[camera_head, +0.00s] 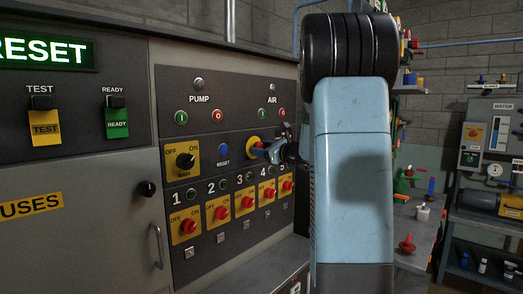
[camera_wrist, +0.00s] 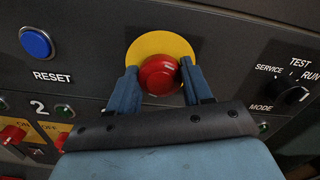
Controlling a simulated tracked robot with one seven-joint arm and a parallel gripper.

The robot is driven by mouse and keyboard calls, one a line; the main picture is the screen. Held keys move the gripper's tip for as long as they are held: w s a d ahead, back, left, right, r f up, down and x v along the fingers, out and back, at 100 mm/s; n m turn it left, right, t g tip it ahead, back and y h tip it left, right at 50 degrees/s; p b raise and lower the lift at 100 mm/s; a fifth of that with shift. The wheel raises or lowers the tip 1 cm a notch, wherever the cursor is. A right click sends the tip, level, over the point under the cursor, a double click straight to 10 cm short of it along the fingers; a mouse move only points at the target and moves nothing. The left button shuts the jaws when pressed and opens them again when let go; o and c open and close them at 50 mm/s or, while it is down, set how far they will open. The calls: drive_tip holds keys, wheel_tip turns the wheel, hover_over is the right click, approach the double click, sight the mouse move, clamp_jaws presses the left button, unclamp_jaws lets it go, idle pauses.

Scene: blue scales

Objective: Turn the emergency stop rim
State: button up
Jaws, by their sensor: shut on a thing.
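The emergency stop is a red round mushroom button (camera_wrist: 159,75) on a yellow disc (camera_wrist: 160,43) in the wrist view. In the head view its yellow disc (camera_head: 253,144) shows on the panel, left of my arm, with the button partly covered. My gripper (camera_wrist: 159,82) has its two blue fingers on the left and right sides of the red button, shut on its rim. In the head view my gripper (camera_head: 272,151) reaches the panel from the right.
A blue RESET button (camera_wrist: 36,42) is to the left, and a black MODE knob (camera_wrist: 290,94) to the right. A MAIN switch (camera_head: 186,160) and a row of red numbered switches (camera_head: 220,203) sit nearby. A bench with a red part (camera_head: 406,244) stands right of my arm.

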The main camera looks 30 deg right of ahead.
drive_tip(key=shift+f, duration=0.15)
drive_tip(key=o, duration=1.1)
drive_tip(key=shift+c, duration=0.2)
drive_tip(key=v, duration=1.3)
drive_tip(key=shift+s+d, duration=0.15)
drive_tip(key=shift+s, duration=0.15)
